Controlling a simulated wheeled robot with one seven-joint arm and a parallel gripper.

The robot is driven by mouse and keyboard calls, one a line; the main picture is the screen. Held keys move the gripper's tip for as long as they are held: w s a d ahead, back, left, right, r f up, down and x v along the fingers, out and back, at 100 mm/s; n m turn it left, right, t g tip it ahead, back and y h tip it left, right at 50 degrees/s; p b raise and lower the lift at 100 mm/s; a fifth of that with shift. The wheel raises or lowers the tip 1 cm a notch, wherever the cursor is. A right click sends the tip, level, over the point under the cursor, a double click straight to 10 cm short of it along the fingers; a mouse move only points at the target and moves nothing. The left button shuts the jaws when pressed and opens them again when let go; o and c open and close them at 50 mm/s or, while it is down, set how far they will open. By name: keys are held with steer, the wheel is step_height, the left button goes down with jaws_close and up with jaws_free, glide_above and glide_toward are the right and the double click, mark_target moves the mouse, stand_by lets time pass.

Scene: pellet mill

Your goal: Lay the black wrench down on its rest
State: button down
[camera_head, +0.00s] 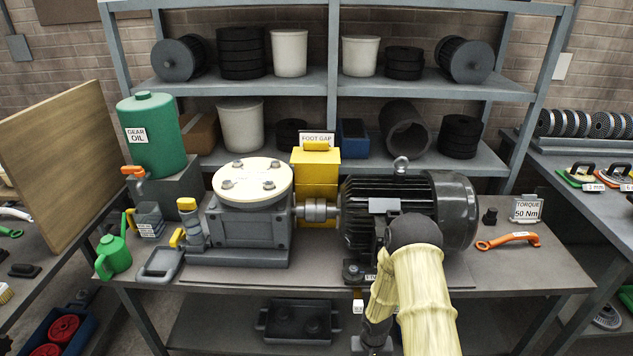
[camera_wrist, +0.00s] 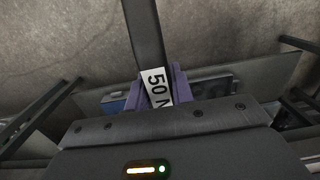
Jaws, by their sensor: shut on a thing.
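The black wrench (camera_wrist: 147,38) shows in the wrist view as a dark bar with a white label that reads 50 N, the label partly cut off. My gripper (camera_wrist: 155,88) is shut on it, its purple fingers on both sides of the bar near the label. The far end of the wrench runs out of the top of the wrist view. In the head view my arm hangs in front of the bench edge, below the black motor (camera_head: 462,207), and hides much of the gripper and wrench. I cannot make out the wrench's rest with certainty.
A grey gearbox (camera_head: 250,235) and yellow box (camera_head: 316,176) stand left of the motor.

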step_height(320, 180, down, 6)
steer(key=s, duration=0.1)
steer(key=shift+s+d+r, duration=0.15)
steer(key=shift+s+d, duration=0.2)
steer(key=shift+s, duration=0.05)
steer(key=shift+d, duration=0.1)
